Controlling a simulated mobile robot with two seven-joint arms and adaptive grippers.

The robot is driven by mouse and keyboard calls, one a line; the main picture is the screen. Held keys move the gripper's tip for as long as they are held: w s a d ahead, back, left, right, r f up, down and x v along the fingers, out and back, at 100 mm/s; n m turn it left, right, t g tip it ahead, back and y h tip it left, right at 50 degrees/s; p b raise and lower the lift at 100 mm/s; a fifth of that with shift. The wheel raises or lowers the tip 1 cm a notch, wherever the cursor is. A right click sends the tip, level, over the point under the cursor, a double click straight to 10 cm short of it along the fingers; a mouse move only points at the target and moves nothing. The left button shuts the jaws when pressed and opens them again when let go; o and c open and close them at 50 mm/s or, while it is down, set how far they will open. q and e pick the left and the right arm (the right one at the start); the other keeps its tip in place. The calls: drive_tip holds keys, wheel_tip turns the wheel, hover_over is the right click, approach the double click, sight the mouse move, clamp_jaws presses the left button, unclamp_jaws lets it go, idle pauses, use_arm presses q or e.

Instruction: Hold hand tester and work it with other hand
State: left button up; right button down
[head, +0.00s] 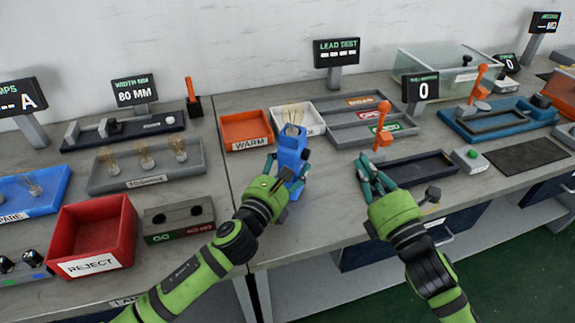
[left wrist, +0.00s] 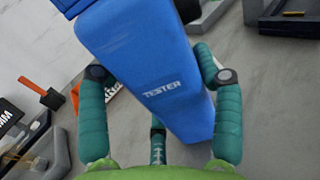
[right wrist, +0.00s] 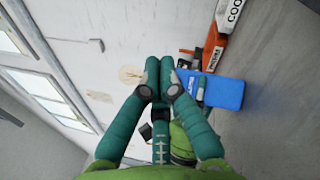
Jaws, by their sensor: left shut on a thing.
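The blue hand tester (head: 291,150) is upright in my left gripper (head: 283,182), above the bench. A clear bulb (head: 293,115) stands on top of the tester. My right gripper (head: 374,175) is to the right of the tester, apart from it, with nothing seen in it. In the right wrist view its fingertips (right wrist: 158,80) are together, and the tester (right wrist: 212,90) shows beyond them.
Behind the tester are the orange WARM tray (head: 247,131) and a white tray (head: 310,122). A dark blue tray (head: 420,168) and an orange-handled lever (head: 382,135) are near my right gripper. The red REJECT bin (head: 92,235) and bulb tray (head: 147,168) are left.

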sight(306, 155)
use_arm(q)
drive_tip(key=shift+f, duration=0.1)
use_arm(e)
drive_tip(key=w+a+f+m, duration=0.1)
drive_tip(key=w+a, duration=0.2)
drive_tip(key=a, duration=0.5)
drive_tip(key=shift+a+f+g+h, duration=0.2)
drive_tip(key=shift+g+h, duration=0.1)
drive_tip(key=shift+w, duration=0.1)
idle(1.1)
drive_tip(key=shift+w+a, duration=0.15)
drive_tip(key=shift+a, duration=0.25)
drive_tip(key=shift+d, duration=0.1)
drive_tip(key=shift+s+d, duration=0.2)
drive_tip(key=shift+d, duration=0.1)
